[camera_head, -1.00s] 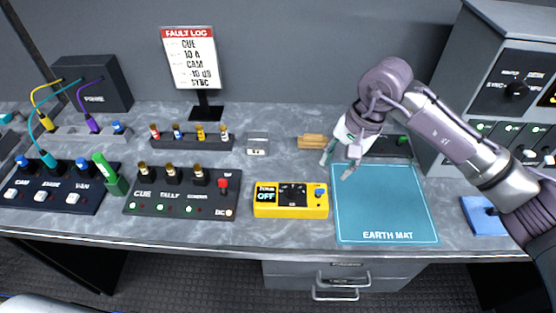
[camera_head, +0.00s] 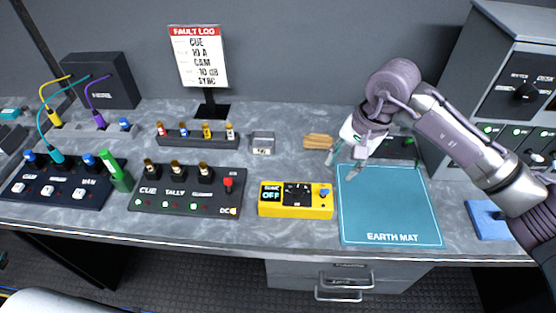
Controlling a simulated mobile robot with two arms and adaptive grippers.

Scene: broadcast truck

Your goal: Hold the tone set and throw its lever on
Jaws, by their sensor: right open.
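The yellow tone set (camera_head: 296,211) lies on the bench left of the earth mat. Its small screen (camera_head: 271,194) reads OFF. A blue lever or knob (camera_head: 324,193) sits at its right end. My right gripper (camera_head: 345,165) is open and empty above the back left corner of the earth mat, up and to the right of the tone set and apart from it. My left gripper is not in view; a pale shape at the bottom left corner may be part of my body.
The teal earth mat (camera_head: 391,222) lies right of the tone set. A black CUE/TALLY panel (camera_head: 188,207) with a red switch stands close on its left. Behind are a fuse rack (camera_head: 195,142), a small metal box (camera_head: 262,144) and a wooden block (camera_head: 317,142). A rack cabinet (camera_head: 461,80) stands at right.

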